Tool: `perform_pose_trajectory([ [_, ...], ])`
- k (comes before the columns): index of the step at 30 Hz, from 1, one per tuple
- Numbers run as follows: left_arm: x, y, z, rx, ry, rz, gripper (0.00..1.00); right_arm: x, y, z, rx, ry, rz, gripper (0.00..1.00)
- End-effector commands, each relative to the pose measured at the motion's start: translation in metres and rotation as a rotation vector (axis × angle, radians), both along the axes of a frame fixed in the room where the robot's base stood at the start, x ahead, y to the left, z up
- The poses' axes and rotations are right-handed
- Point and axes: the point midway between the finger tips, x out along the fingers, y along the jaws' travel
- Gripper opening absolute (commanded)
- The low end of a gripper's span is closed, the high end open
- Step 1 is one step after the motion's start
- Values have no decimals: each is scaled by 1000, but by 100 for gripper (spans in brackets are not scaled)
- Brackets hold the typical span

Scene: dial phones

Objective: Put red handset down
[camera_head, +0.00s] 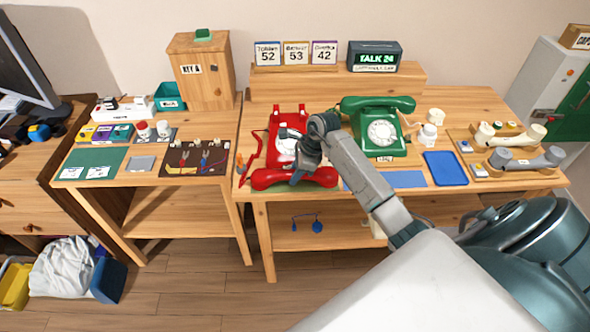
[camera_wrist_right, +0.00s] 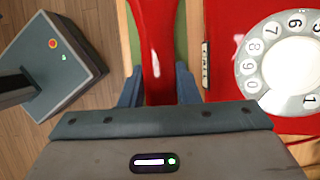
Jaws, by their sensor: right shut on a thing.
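The red handset (camera_head: 268,180) lies crosswise along the front edge of the right-hand table, in front of the red dial phone (camera_head: 290,112). My right gripper (camera_head: 299,178) is shut on the middle of the handset, reaching over it from above. In the right wrist view the handset (camera_wrist_right: 155,45) runs between the two fingers, beside the red phone body (camera_wrist_right: 225,30) and its white dial. I cannot tell whether the handset touches the surface below it. The phone's cradle shows no handset on it. My left gripper is out of view.
A green dial phone (camera_head: 379,125) with its handset on stands to the right of the red one. A blue tray (camera_head: 445,168) and a board with pale and grey handsets (camera_head: 525,160) lie farther right. A red cord (camera_head: 250,150) lies at left.

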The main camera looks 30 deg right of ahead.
Motion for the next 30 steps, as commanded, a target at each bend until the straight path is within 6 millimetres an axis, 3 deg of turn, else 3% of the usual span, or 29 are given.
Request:
perform_pose_trajectory([
  [8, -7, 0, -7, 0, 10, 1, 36, 0, 0, -4, 0, -2, 1, 0],
  [9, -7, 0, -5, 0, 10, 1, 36, 0, 0, -3, 0, 0, 0, 37],
  [12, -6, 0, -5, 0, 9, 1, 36, 0, 0, -3, 0, 0, 0, 51],
  [23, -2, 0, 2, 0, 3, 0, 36, 0, 0, 3, 0, 0, 0, 51],
  [24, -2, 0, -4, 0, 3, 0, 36, -1, -3, 4, -2, -1, 0, 51],
  [30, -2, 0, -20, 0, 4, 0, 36, -8, -17, 39, -6, -5, 0, 51],
])
